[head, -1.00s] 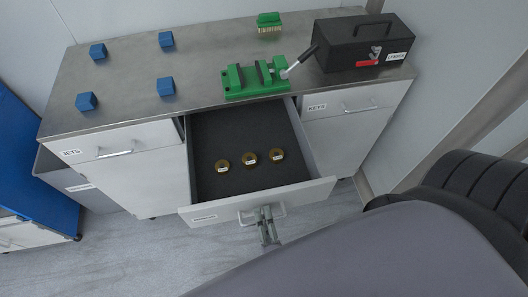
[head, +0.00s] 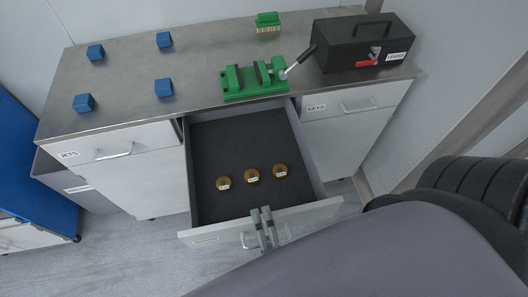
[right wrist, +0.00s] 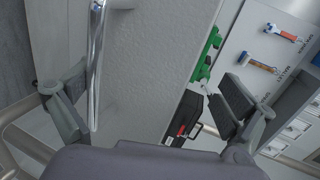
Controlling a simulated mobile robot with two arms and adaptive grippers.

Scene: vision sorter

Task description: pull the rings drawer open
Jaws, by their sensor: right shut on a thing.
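The rings drawer (head: 222,139) stands pulled well out from the middle of the bench; its dark inside shows. Three brass rings with white labels (head: 252,175) lie in it. Its front carries a label too small to read and a metal bar handle (head: 286,232), which also shows in the right wrist view (right wrist: 97,55). My right gripper (head: 262,214) is at the middle of the drawer front, shut on the handle; its fingers hide part of the bar and overlap the front's top edge. The exact contact is hard to see. My left gripper is not in view.
The jets drawer (head: 110,143) and the keys drawer (head: 357,101) are shut on either side. On the bench top (head: 205,55) are several blue blocks (head: 164,88), a green vise (head: 250,82), a green brush (head: 267,20) and a black toolbox (head: 362,44). Floor shows at left.

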